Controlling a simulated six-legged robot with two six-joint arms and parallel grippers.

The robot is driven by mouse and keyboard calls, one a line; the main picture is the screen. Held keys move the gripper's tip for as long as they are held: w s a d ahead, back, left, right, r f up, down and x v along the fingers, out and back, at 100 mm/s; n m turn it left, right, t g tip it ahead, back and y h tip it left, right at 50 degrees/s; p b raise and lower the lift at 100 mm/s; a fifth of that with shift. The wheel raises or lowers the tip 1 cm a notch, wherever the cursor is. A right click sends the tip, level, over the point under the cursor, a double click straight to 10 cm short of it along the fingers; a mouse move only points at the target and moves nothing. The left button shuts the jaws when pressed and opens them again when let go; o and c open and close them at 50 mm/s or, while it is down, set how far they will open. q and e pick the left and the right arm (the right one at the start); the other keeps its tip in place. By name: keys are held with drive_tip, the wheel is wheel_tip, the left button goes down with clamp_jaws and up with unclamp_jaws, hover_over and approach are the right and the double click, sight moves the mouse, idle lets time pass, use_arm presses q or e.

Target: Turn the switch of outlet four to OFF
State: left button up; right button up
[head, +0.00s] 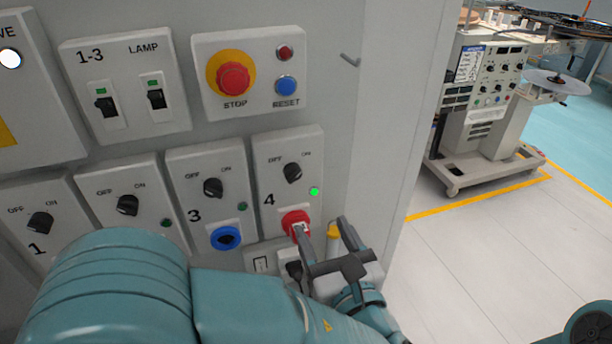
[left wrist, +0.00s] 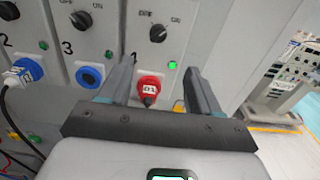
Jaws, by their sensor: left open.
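The outlet four panel (head: 262,222) is on the grey wall, with a black rotary switch (head: 292,172) under OFF and ON marks. The switch also shows in the left wrist view (left wrist: 158,32), where it seems turned toward ON. Its green lamp (head: 314,191) is lit. Below it, a red plug or socket (head: 293,217) with a white label shows; in the left wrist view (left wrist: 149,84) it appears between my fingers. My left gripper (head: 321,222) is open and empty, below the switch and apart from it. My right gripper is out of view.
Outlet three (head: 194,214) has an empty blue socket (head: 226,238) left of outlet four. Above are the red STOP button (head: 233,78) and blue RESET button (head: 286,85). A wall hook (head: 350,60) sticks out at the upper right.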

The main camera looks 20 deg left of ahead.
sight(296, 179)
use_arm(q)
drive_tip(key=p+x, duration=0.2)
drive_tip(key=x, duration=1.2)
drive_tip(key=shift+w+a, duration=0.25)
drive_tip(key=shift+a, duration=0.1)
drive_tip(key=shift+f, duration=0.15)
drive_tip(key=c, duration=1)
